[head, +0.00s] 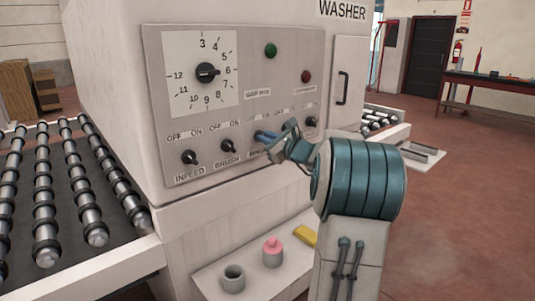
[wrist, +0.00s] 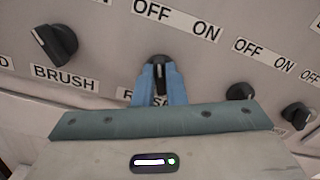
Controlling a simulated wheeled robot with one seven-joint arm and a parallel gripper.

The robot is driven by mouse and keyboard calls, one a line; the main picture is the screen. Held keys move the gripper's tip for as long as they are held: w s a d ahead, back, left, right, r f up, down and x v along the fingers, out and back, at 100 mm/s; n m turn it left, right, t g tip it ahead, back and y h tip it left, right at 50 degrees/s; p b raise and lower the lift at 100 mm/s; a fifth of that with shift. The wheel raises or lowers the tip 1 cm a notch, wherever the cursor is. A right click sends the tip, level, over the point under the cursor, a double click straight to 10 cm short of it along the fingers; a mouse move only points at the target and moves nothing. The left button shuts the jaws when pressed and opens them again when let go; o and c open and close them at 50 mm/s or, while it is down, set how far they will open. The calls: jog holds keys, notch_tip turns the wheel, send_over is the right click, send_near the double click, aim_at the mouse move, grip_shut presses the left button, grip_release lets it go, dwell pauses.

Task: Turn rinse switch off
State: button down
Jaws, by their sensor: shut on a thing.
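The rinse switch (wrist: 158,62) is a black rotary knob on the washer's pale panel, below an OFF label on the left and an ON label on the right. My gripper (wrist: 159,84) has its two blue fingers on either side of this knob, shut on it. The knob's grip ridge looks about upright between the fingers. The fingers partly cover the RINSE label below. In the head view my gripper (head: 267,137) meets the panel right of the brush switch and hides the rinse knob.
The brush switch (head: 228,146) and infeed switch (head: 190,158) are to the left; another knob (head: 311,122) is to the right. A large dial (head: 207,72) is above.

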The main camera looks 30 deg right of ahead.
jog(key=shift+a+f+n+b, duration=0.1)
jog(key=shift+f+n+b, duration=0.05)
jog(key=shift+n+b, duration=1.15)
jog(key=shift+b, duration=0.35)
jog(key=c, duration=1.5)
grip_release()
jog(key=s, duration=0.4)
jog(key=s+d, duration=0.1)
jog(key=s, duration=0.4)
jog(key=s+b, duration=0.1)
jog(key=s, duration=0.3)
jog(key=shift+s+d, duration=0.35)
jog(key=shift+d, duration=0.05)
